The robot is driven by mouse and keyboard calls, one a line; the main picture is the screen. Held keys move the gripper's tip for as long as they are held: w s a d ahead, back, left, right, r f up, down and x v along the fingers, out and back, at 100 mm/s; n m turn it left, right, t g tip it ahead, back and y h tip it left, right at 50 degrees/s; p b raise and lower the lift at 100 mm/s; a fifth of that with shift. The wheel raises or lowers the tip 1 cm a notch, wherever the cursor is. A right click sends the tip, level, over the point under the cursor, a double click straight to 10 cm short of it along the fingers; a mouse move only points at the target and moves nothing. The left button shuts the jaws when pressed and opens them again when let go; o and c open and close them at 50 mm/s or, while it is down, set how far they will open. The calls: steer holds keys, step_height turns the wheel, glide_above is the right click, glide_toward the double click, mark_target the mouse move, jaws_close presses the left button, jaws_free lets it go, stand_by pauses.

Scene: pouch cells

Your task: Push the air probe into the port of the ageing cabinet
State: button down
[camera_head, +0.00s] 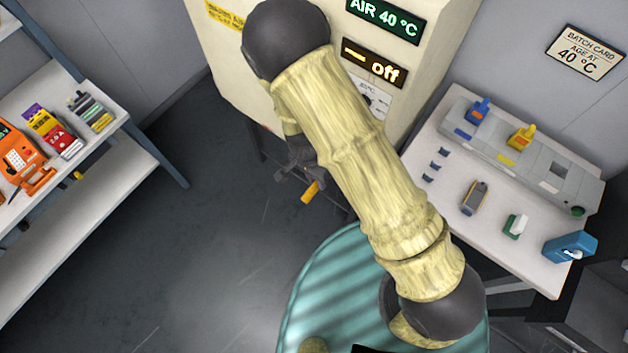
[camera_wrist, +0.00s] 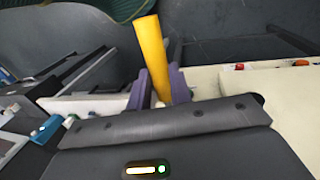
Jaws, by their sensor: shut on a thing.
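The ageing cabinet (camera_head: 225,55) is a cream box at the top of the head view. Its displays read "AIR 40 °C" (camera_head: 385,17) and "off" (camera_head: 372,67). My gripper (camera_head: 304,172) is low in front of the cabinet, partly behind my arm. It is shut on the air probe, whose orange-yellow handle (camera_head: 311,192) sticks out below it. In the wrist view the yellow probe handle (camera_wrist: 151,50) stands tilted between the purple fingers of my gripper (camera_wrist: 158,85). The probe's tip and the port are hidden or cannot be made out.
A white table (camera_head: 490,225) at the right holds a grey rack (camera_head: 545,150), a small meter (camera_head: 475,197) and a blue device (camera_head: 568,247). A shelf (camera_head: 95,140) at the left holds an orange device (camera_head: 22,160). The floor between is clear.

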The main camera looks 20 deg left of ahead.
steer(key=shift+w+d, duration=0.3)
steer(key=shift+w, duration=0.45)
steer(key=shift+w+d, duration=0.35)
steer(key=shift+w, duration=0.4)
steer(key=shift+w+d, duration=0.3)
steer(key=shift+w, duration=0.45)
steer(key=w+d, duration=0.3)
steer(key=w, duration=0.5)
steer(key=shift+d, duration=0.15)
stand_by(3.8)
steer(key=c, duration=1.2)
jaws_free()
